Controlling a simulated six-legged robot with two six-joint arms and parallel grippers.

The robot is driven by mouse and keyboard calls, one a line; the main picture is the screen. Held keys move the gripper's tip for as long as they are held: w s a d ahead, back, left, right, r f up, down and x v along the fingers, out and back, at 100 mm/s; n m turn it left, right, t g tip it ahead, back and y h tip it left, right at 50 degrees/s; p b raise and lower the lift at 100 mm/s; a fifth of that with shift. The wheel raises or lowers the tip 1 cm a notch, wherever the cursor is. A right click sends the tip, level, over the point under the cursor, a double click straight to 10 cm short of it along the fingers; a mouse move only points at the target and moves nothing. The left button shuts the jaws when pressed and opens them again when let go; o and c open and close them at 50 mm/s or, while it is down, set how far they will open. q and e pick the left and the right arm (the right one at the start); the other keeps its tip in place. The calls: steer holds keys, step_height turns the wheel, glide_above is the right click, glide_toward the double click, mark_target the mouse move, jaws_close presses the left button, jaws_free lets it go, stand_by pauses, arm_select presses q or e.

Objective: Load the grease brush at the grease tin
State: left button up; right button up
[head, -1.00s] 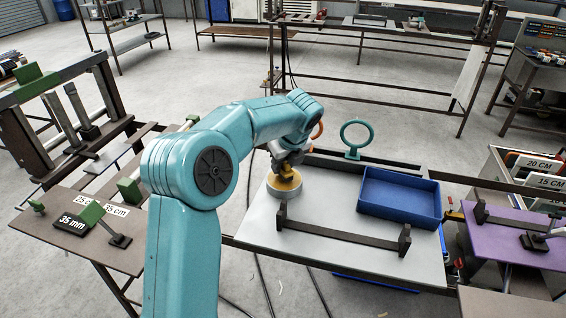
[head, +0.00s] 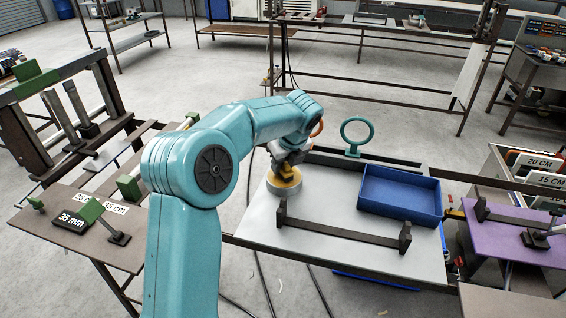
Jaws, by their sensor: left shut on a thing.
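The grease tin (head: 284,189) is a round, low grey tin with a yellowish top, standing at the left part of the light grey table. My left gripper (head: 287,168) is right above the tin, at its top. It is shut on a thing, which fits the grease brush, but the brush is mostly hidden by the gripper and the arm. I cannot tell how deep the brush reaches into the tin. My right gripper is not in view.
A blue tray (head: 400,197) stands at the table's right. A dark bar rack (head: 340,232) crosses the table's front. A teal ring (head: 356,132) stands at the back edge. A purple mat (head: 520,235) lies further right. The table's middle is clear.

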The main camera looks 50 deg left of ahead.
arm_select(q)
steer(key=shift+f, duration=0.1)
stand_by(1.3)
step_height(320, 180, up, 7)
steer(key=p, duration=0.8)
